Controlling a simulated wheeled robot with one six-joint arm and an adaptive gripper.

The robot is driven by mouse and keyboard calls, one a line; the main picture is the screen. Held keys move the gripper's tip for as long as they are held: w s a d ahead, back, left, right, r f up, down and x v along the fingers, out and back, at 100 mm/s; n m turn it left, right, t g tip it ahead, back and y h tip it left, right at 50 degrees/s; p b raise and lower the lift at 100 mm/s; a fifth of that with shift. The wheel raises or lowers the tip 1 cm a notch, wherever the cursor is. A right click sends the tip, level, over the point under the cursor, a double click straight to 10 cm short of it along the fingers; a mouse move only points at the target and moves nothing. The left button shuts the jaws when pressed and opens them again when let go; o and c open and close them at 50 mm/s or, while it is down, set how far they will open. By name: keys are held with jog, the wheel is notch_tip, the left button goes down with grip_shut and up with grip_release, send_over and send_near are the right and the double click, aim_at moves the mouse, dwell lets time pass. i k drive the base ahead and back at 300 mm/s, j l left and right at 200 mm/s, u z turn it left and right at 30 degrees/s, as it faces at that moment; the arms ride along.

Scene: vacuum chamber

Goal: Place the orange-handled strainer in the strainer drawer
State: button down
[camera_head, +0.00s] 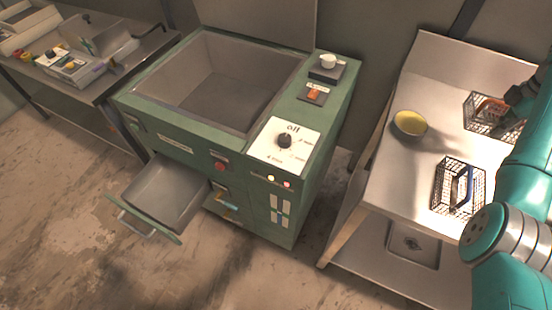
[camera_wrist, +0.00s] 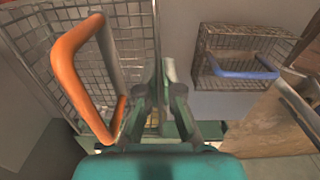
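The orange-handled strainer (camera_head: 490,115), a wire mesh basket, is on the right-hand table in the head view. Its orange handle (camera_wrist: 68,75) fills the left of the wrist view, with the mesh behind it. My gripper (camera_head: 511,96) is at the strainer's right side. In the wrist view its fingers (camera_wrist: 161,90) are just right of the handle, close to the basket's edge. A narrow gap shows between the fingertips; whether they touch the wire is unclear. The strainer drawer (camera_head: 165,192) appears to be the open, empty metal tray at the front of the green machine.
A blue-handled strainer (camera_head: 447,186) and a yellow bowl (camera_head: 410,124) stand on the same table; the blue handle also shows in the wrist view (camera_wrist: 240,74). The green machine's big chamber (camera_head: 222,95) is open. Floor is clear between machine and table.

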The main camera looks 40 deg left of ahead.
aim_at(175, 192)
jog(key=u, duration=1.35)
